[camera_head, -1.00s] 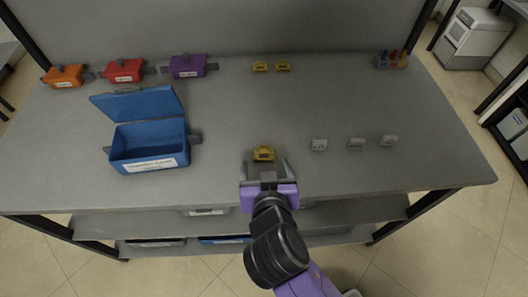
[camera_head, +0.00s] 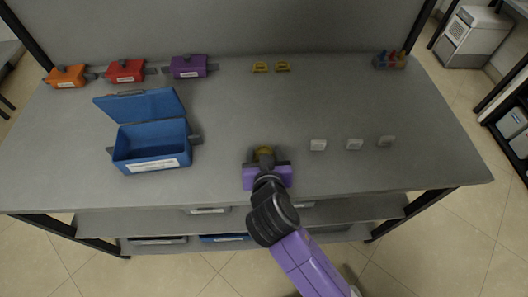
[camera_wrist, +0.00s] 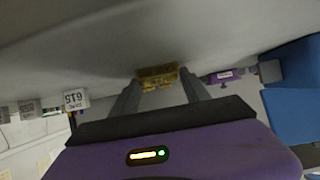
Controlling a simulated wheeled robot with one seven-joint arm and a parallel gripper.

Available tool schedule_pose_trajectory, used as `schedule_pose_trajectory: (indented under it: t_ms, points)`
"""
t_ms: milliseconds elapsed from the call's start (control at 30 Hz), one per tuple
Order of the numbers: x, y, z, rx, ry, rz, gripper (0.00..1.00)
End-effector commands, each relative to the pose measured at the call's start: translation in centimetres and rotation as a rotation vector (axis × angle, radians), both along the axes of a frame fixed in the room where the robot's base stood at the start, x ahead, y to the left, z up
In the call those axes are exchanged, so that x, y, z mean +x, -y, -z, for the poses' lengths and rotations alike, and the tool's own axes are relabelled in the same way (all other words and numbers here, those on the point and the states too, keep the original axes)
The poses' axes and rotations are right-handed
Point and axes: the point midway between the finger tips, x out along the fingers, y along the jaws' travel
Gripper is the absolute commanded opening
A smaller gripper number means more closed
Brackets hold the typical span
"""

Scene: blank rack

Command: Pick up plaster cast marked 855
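Three white casts, one here (camera_head: 318,145), stand in a row to the right; one in the wrist view (camera_wrist: 75,98) has a number showing upside down. An open blue box (camera_head: 150,165) is at left. Orange, red and purple boxes (camera_head: 188,72) line the back left. A coloured-peg holder (camera_head: 390,65) is back right.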

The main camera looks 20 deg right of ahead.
Motion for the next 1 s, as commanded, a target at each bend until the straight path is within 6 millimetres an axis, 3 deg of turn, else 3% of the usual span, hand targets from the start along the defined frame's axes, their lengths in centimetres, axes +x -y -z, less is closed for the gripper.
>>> schedule_pose_trajectory:
  t_ms: [33, 200, 467, 667, 867, 1000]
  points:
    - [0.0, 0.0, 0.0, 0.000, 0.000, 0.000, 0.42]
    - [0.0, 0.0, 0.0, 0.000, 0.000, 0.000, 0.09]
    - [0.0, 0.0, -0.1, 0.000, 0.001, 0.000, 0.09]
    - [0.1, 0.0, -1.4, 0.001, 0.005, 0.000, 0.08]
    - [0.1, 0.0, -4.7, 0.001, 0.008, 0.000, 0.08]
    - [0.2, 0.0, -8.6, 0.002, 0.011, 0.000, 0.08]
